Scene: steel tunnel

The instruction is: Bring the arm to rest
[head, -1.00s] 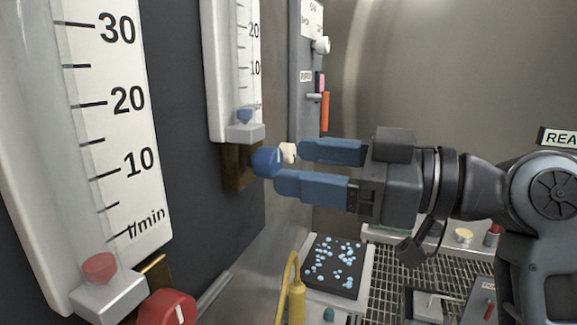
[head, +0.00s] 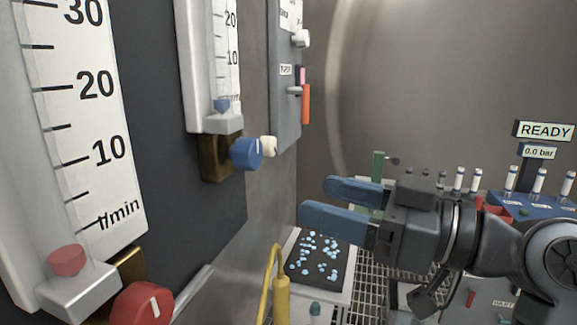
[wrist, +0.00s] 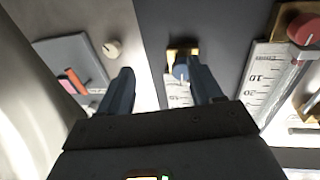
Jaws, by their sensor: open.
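My gripper (head: 320,203) is open and empty, with two blue fingers pointing left in the head view. It is apart from the wall, to the right of and below the blue knob (head: 246,153) of the smaller flowmeter (head: 212,65). In the wrist view, my gripper (wrist: 160,90) shows its two fingers spread, with the blue knob (wrist: 181,70) visible between them at a distance. The blue float (head: 221,104) sits at the bottom of its scale. My arm reaches in from the lower right.
A large flowmeter (head: 85,110) with a red knob (head: 142,304) is at the left. Below my gripper are a black tray (head: 296,272) with pale blue pieces and a yellow hose (head: 281,295). A rack of vials (head: 540,180) stands at the right under a READY sign (head: 545,131).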

